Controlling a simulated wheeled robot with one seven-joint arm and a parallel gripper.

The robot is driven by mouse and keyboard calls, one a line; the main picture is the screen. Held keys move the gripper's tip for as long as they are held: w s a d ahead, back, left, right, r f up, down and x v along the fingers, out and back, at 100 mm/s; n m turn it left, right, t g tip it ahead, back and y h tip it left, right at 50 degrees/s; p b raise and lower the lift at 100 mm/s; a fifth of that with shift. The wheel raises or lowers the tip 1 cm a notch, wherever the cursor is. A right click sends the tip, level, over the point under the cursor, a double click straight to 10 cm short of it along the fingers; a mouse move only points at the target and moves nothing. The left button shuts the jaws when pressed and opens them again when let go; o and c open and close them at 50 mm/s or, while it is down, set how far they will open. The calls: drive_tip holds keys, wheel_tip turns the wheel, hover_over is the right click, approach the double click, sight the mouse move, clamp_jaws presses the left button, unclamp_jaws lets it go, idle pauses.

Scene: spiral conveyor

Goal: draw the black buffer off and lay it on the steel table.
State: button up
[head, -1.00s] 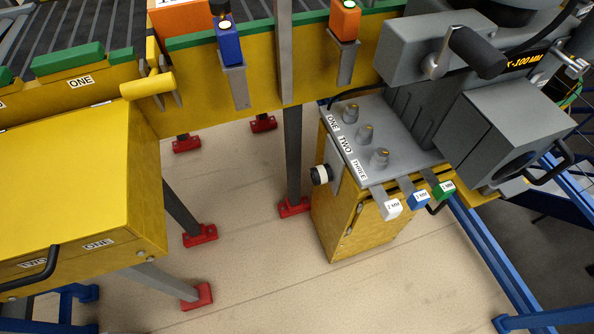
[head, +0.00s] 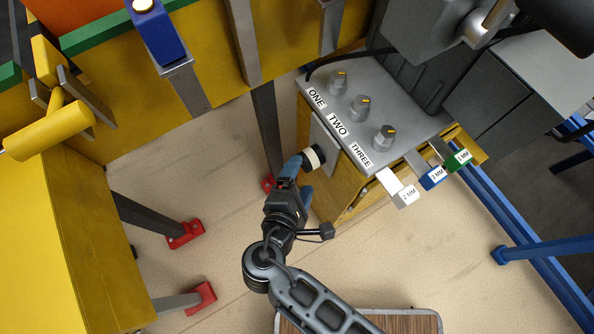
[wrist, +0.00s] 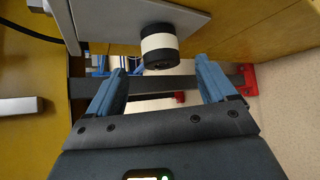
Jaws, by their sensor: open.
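The black buffer (head: 313,157) is a short round cylinder with a white band. It sticks out from a grey plate (head: 325,140) on the side of the yellow control box. In the wrist view the buffer (wrist: 160,46) is ahead, between the lines of my fingers and a little beyond their tips. My gripper (head: 299,178) is open, with blue fingers apart and nothing between them; it also shows in the wrist view (wrist: 160,74). Contact with the buffer does not show. I cannot make out a steel table in these views.
The control box top (head: 400,115) carries three knobs marked ONE, TWO, THREE. White (head: 404,195), blue (head: 433,178) and green (head: 458,160) tagged blocks jut from its front edge. A steel leg (head: 266,130) stands close left of my gripper.

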sight(305, 168)
drive_tip(key=shift+b+x, duration=0.4)
drive_tip(key=shift+x, duration=3.2)
drive_tip(key=shift+d, duration=0.1)
drive_tip(key=shift+c, duration=0.2)
drive_tip(key=shift+s, duration=0.1)
drive_tip(key=c, duration=1.1)
drive_tip(key=shift+s, duration=0.1)
drive_tip(key=shift+s+a+b, duration=0.1)
drive_tip(key=shift+s+a, duration=0.45)
drive_tip(key=shift+a, duration=0.3)
drive_tip(key=shift+s+a+b, duration=0.1)
drive_tip(key=shift+s+a, duration=0.4)
drive_tip(key=shift+a, duration=0.4)
drive_tip(key=shift+s+a+b, duration=0.1)
drive_tip(key=shift+s+a, duration=0.45)
drive_tip(key=shift+a, duration=0.3)
drive_tip(key=s+a, duration=0.2)
drive_tip(key=a, duration=0.1)
drive_tip(key=shift+s+a, duration=0.15)
